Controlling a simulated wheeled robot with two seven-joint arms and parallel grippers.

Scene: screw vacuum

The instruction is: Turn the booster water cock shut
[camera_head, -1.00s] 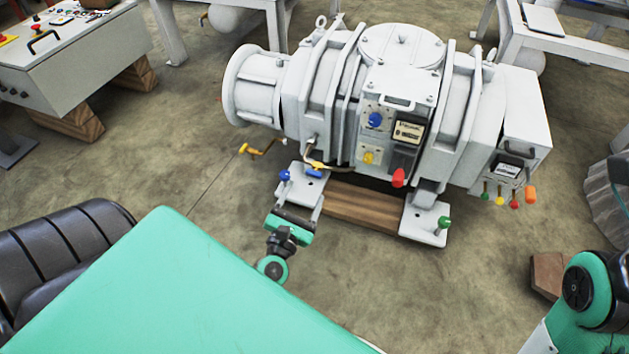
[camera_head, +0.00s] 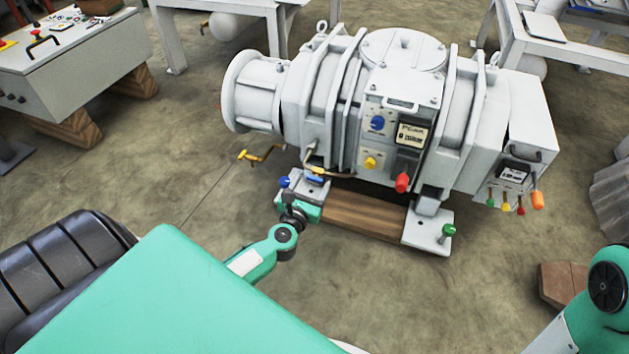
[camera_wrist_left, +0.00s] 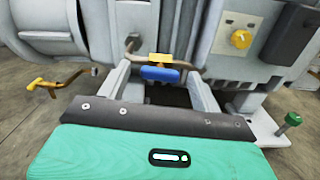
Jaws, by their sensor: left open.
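In the left wrist view the blue handle (camera_wrist_left: 160,74) lies crosswise below a yellow fitting (camera_wrist_left: 161,58). My left gripper (camera_head: 311,188) is open in front of the cock. In the left wrist view its two fingers (camera_wrist_left: 160,83) stand to either side of the blue handle, with clear gaps; it does not hold the handle. My right gripper is out of view; only part of my right arm shows.
A yellow crank (camera_head: 262,153) sticks out left of the cock. A blue knob (camera_head: 284,181) on the pump's foot is close by. A red knob (camera_head: 402,183) and a green knob (camera_head: 448,230) are farther right. A wooden beam (camera_head: 362,215) lies under the pump.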

